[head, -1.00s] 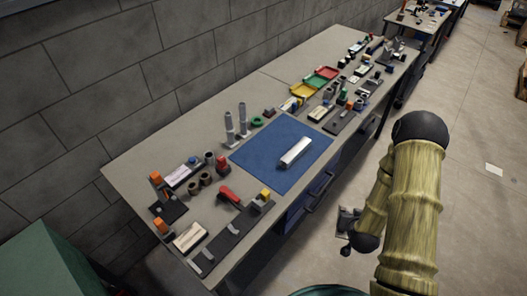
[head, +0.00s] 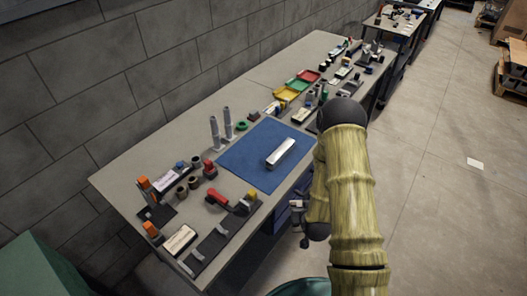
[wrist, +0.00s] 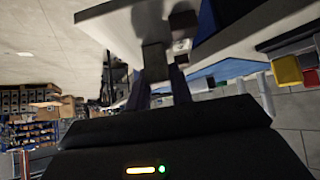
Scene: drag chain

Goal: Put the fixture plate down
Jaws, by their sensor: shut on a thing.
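My gripper (wrist: 158,90) shows in the wrist view with its two dark fingers pointing away from the camera. It is shut on a dark grey piece (wrist: 154,62), which I take to be the fixture plate; its full outline is not clear. In the head view my gripper (head: 299,213) is small and partly hidden by my arm, beside the near long edge of the workbench (head: 130,185). The held plate cannot be told apart there. On the bench, a blue mat (head: 240,167) carries a silver bar (head: 281,152).
Two grey posts (head: 221,130) stand behind the mat. Red, green and yellow trays (head: 298,84) are farther along. A dark plate with grey clips (head: 225,241), a red tool (head: 217,197) and small parts crowd the near end. The mat is clear around the bar.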

